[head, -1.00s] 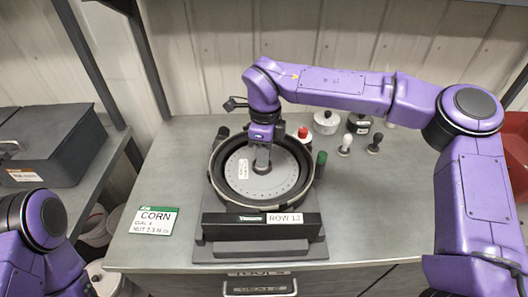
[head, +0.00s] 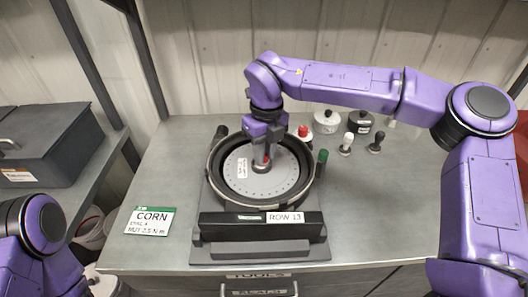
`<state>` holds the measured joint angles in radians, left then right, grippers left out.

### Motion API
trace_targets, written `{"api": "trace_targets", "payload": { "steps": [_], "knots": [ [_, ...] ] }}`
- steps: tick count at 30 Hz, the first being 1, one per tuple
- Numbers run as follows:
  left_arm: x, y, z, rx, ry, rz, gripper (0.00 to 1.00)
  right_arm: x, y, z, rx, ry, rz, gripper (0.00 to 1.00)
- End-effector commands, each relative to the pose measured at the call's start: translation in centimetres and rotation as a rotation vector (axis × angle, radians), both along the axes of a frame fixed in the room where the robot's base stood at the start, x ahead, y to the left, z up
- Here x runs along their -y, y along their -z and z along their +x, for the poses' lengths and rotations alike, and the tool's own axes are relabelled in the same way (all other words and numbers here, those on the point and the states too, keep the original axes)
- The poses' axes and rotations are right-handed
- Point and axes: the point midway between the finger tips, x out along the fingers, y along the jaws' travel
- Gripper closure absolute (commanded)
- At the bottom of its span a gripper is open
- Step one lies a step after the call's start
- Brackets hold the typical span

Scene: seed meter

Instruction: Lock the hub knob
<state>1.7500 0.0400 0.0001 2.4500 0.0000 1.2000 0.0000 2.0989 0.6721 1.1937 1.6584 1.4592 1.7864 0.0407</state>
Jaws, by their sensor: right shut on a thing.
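The seed meter (head: 217,190) is a round dark housing on a dark base on the bench, with a light grey seed disc (head: 238,183) lying inside its ring. The hub knob (head: 262,168) is at the disc's centre and is mostly hidden by my right gripper. My right gripper (head: 262,164) reaches down from above and is shut on the hub knob. A small red patch shows between its fingers. Whether the knob is locked cannot be told. My left gripper is out of view; only part of that arm shows at the lower left.
A "CORN" card (head: 150,220) lies left of the meter. A green-topped post (head: 322,158) stands at its right rim. A red-topped item (head: 303,131), a white pot (head: 327,121), a dark pot (head: 360,124) and small white and black knobs stand behind right. The right bench front is clear.

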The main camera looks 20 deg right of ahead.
Motion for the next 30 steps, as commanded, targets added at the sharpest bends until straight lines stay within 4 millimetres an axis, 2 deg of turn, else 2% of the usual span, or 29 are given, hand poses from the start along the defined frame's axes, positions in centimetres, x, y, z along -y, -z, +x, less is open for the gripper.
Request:
{"api": "trace_targets", "payload": {
  "steps": [17,18,20,30],
  "knots": [
    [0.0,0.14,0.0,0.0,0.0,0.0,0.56,-0.02,-0.02,-0.02,-0.001,0.032,0.0,1.0],
    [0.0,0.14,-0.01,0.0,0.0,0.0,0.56,-0.02,-0.02,-0.02,-0.001,0.032,0.0,0.72],
    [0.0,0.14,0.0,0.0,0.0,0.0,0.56,-0.02,-0.02,-0.02,-0.001,0.031,0.0,0.53],
    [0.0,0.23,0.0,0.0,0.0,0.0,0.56,0.01,-0.43,0.04,0.002,0.031,-0.001,0.53]
  ]
}}
